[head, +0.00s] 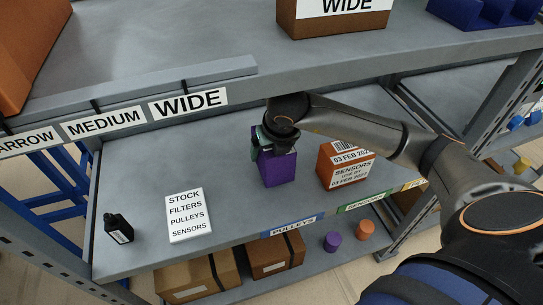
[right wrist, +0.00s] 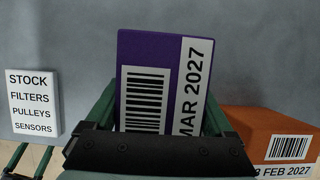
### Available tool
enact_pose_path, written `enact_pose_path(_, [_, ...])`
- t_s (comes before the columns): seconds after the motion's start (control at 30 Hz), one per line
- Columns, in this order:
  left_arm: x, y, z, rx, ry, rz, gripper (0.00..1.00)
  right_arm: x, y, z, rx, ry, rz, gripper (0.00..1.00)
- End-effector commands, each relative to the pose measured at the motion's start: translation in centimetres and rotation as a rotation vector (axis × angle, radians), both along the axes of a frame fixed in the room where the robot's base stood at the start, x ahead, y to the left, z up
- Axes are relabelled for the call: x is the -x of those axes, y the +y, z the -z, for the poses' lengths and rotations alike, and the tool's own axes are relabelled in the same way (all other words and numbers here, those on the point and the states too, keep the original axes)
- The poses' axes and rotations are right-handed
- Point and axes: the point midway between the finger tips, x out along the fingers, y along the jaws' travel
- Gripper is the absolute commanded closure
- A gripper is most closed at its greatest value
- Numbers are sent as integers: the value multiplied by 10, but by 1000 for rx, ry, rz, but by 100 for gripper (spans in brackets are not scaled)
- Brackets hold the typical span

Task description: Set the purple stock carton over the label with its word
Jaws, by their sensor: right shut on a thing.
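The purple stock carton (head: 281,170) is upright over the middle shelf, between the jaws of my right gripper (head: 268,146). I cannot tell whether its base touches the shelf. In the right wrist view the purple carton (right wrist: 150,50) shows a barcode and "MAR 2027"; its word is not visible. The carton is behind the blue label. My left gripper is not in view.
An orange carton marked SENSORS (head: 343,174) stands right of the purple one, behind the green label. A white list sign (head: 186,214) and a black bottle (head: 118,229) are at left. An upper shelf (head: 150,80) overhangs the back. Cardboard boxes (head: 197,278) sit below.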

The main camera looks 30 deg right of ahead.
Motion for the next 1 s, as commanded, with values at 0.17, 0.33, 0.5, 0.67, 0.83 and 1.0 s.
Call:
enact_pose_path(0.17, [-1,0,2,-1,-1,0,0,1,0,24,0,1,1,87])
enact_pose_path(0.33, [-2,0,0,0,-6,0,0,0,0,24,0,-2,1,87])
enact_pose_path(0.5, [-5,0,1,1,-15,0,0,0,0,28,0,-2,1,87])
enact_pose_path(0.67, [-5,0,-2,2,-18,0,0,1,0,27,1,0,1,0])
enact_pose_path(0.83, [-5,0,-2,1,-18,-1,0,1,0,27,1,0,1,0])
enact_pose_path(1.0, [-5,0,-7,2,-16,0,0,1,0,20,1,-1,1,0])
